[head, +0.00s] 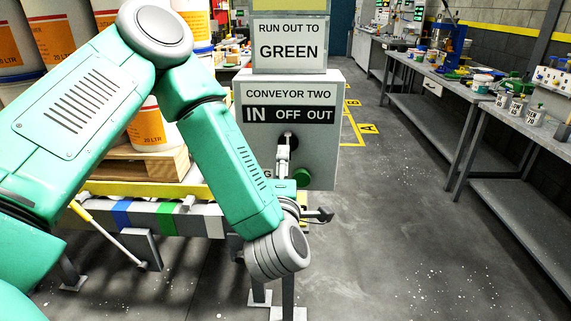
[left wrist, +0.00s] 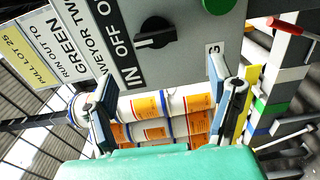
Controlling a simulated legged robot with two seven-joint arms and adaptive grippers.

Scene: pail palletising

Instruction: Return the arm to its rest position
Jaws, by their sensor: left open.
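My left arm comes in from the left across the head view, bent at the elbow. Its gripper (head: 304,178) is in front of the grey conveyor control box (head: 318,115), partly hidden by my wrist. In the left wrist view the gripper (left wrist: 165,100) has its two fingers wide apart with nothing between them. The box's black rotary knob (left wrist: 155,33) and green button (left wrist: 218,5) show beyond the fingers, apart from them as far as I can tell. The box reads "CONVEYOR TWO", with "IN" on black. My right gripper is not in view.
A conveyor (head: 140,216) with blue, green and white bands runs below my arm. White and orange pails (head: 152,128) stand on a wooden pallet (head: 130,165) behind it. Workbenches (head: 455,85) line the right side. The floor (head: 400,220) between is clear.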

